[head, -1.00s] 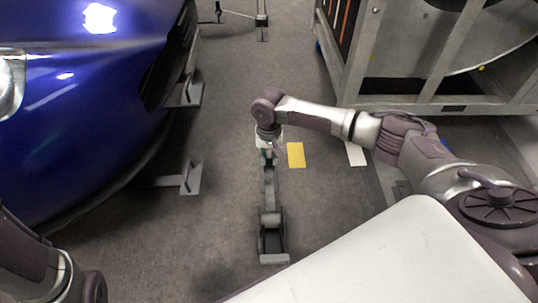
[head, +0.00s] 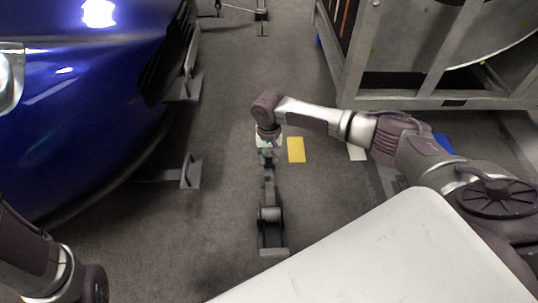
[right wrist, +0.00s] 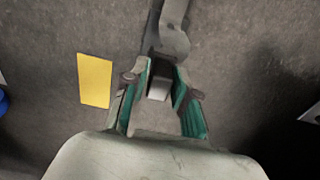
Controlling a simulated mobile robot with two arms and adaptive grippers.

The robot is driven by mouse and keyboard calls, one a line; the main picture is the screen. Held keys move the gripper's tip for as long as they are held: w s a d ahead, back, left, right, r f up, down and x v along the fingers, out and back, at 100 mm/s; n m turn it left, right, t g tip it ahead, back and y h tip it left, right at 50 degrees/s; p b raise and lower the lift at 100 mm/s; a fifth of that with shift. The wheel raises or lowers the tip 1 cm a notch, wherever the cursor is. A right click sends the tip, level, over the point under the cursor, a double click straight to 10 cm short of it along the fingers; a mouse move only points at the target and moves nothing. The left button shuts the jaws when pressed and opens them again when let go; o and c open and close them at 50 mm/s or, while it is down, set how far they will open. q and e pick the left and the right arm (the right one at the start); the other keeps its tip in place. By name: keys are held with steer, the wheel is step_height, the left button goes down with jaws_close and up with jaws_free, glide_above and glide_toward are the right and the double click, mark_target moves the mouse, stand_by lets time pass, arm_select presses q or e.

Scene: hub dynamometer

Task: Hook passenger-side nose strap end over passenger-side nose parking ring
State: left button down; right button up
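A long grey metal and strap piece (head: 270,228) lies on the floor in the middle of the head view, with its narrow end toward my right gripper (head: 268,158). In the right wrist view my right gripper (right wrist: 164,68) has its two green-padded fingers apart, on either side of a pale block at the dark strap piece (right wrist: 172,38). Firm contact with the pads does not show. Two grey brackets (head: 190,172) stand beside the blue car's nose (head: 75,110); I cannot tell whether either carries the parking ring. My left gripper is out of view; only its arm shows.
A yellow card (head: 296,150) lies on the floor just right of my right gripper; it also shows in the right wrist view (right wrist: 95,80). A grey metal frame with a large drum (head: 430,100) stands at the right.

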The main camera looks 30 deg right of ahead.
steer(key=shift+o, duration=1.1)
steer(key=shift+r, duration=0.1)
step_height(320, 180, up, 12)
